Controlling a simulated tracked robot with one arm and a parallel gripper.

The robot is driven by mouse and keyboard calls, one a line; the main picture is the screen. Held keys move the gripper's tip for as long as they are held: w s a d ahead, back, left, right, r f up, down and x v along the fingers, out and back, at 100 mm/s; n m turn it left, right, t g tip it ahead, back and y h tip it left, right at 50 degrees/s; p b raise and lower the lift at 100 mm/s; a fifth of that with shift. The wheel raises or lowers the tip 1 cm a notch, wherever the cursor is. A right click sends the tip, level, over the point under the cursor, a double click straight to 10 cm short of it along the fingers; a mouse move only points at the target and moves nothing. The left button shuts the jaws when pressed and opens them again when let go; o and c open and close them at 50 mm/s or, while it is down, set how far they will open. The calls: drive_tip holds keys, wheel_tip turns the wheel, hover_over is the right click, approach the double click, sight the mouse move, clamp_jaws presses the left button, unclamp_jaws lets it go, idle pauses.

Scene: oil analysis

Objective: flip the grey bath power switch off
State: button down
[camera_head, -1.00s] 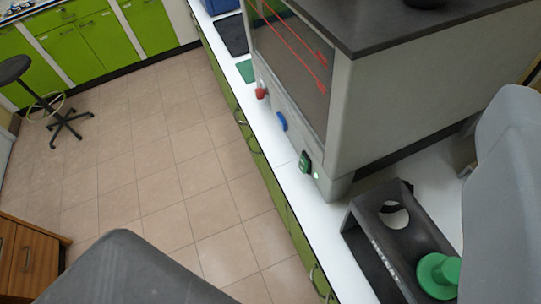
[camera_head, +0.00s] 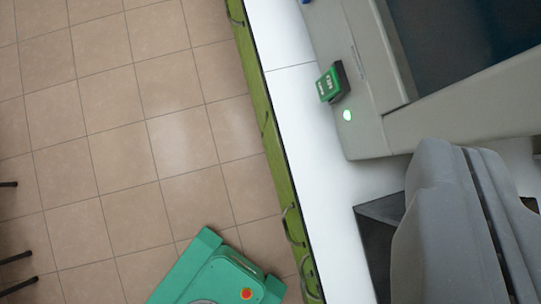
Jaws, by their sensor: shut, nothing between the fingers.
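The grey bath (camera_head: 440,130) is at the upper right, with a dark window in its front. Its power switch (camera_head: 329,84) is a green rocker with white lettering and a black side, on the lower front panel. A small lamp (camera_head: 347,115) just below the switch glows green. My gripper (camera_head: 452,152) is at the right, its two grey fingers shut together with nothing visible between them. Its tips are below and to the right of the switch, clearly apart from it in the picture.
The white counter (camera_head: 290,100) runs down the middle, with green drawers (camera_head: 262,120) and their handles along its edge. A dark stand (camera_head: 375,240) on the counter is partly hidden behind my gripper. The tiled floor (camera_head: 120,130) at the left is largely open.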

sight(328, 85)
drive_tip(key=a+f+n+g, duration=0.1)
drive_tip(key=a+f, duration=0.2)
drive_tip(key=f, duration=0.4)
drive_tip(key=a+f+n+g, duration=0.1)
drive_tip(key=a+f+n, duration=0.1)
drive_tip(key=a+f, duration=0.2)
wheel_tip(328, 85, down, 3)
drive_tip(key=shift+w+a+f+g, duration=0.2)
drive_tip(key=shift+w+a+g, duration=0.1)
drive_tip(key=shift+g, duration=0.1)
drive_tip(key=x, duration=0.3)
drive_tip(key=d+b+x, duration=0.1)
drive_tip(key=x, duration=0.3)
drive_tip(key=w+d+b+x, duration=0.1)
drive_tip(key=x, duration=0.3)
drive_tip(key=shift+w+r, duration=0.15)
drive_tip(key=shift+w, duration=0.05)
drive_tip(key=shift+w+d, duration=0.45)
drive_tip(key=shift+w, duration=0.15)
drive_tip(key=shift+h, duration=0.3)
